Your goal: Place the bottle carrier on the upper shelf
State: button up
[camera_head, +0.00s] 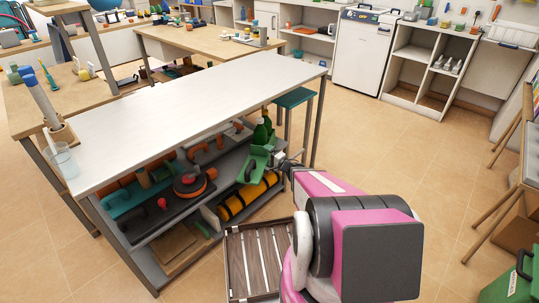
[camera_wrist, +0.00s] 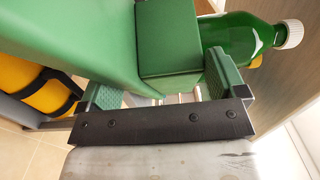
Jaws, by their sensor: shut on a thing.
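The green bottle carrier (camera_head: 256,163), with green bottles (camera_head: 262,133) in it, is at the right part of the open front of the white-topped bench. My gripper (camera_head: 280,160) is shut on it from the front right. In the wrist view the carrier (camera_wrist: 165,45) lies between my gripper's two fingers (camera_wrist: 160,85), and a green bottle with a white cap (camera_wrist: 240,38) shows beside it. The upper shelf (camera_head: 228,178) runs under the bench top, behind and left of the carrier. I cannot tell whether the carrier touches the shelf.
On the upper shelf, left of the carrier, are a red-and-black round device (camera_head: 190,182) and orange and teal items. A yellow-and-black cylinder (camera_head: 248,197) lies lower down. The white bench top (camera_head: 190,105) is close above. A slatted crate (camera_head: 258,262) stands on the floor in front.

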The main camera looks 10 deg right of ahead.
jog(key=shift+f, duration=0.8)
jog(key=o, duration=0.8)
jog(key=shift+f, duration=0.1)
